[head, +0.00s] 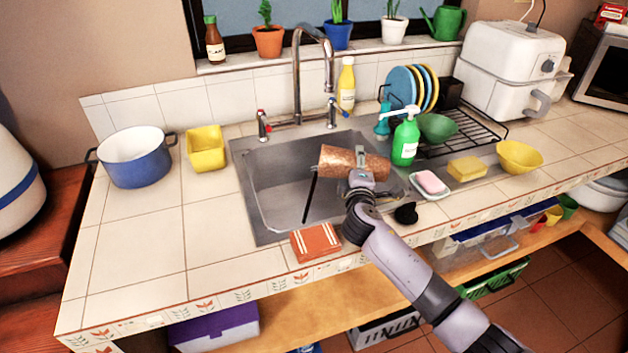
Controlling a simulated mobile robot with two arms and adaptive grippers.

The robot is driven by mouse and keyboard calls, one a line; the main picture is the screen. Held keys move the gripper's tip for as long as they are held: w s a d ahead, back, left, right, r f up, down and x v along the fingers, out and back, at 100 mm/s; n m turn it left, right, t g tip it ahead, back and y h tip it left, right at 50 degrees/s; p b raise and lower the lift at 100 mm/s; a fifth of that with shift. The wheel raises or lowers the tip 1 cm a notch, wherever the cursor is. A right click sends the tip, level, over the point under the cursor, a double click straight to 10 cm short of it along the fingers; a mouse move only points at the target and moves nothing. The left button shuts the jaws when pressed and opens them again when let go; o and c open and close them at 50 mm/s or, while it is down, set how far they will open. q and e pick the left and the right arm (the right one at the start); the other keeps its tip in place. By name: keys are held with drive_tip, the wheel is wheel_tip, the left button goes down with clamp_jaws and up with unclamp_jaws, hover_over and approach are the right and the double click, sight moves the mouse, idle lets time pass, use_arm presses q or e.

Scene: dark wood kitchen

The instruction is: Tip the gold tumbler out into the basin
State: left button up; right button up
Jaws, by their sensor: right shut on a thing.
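The gold tumbler (340,160), copper-brown and speckled, lies on its side above the right part of the steel basin (262,205). My right gripper (362,176) is shut on it near its right end, with the arm coming in from the lower right. The tumbler's left end points over the basin. A thin dark streak (310,197) runs down from that end toward the basin floor; I cannot tell whether it is liquid or a thin stick. The tumbler's inside is hidden. My left gripper is not in view.
The faucet (298,75) stands behind the basin. The counter at left front is clear.

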drive_tip(key=shift+a+r+n+p, duration=0.25)
drive_tip(key=shift+r+n+p, duration=0.5)
drive_tip(key=shift+p, duration=0.25)
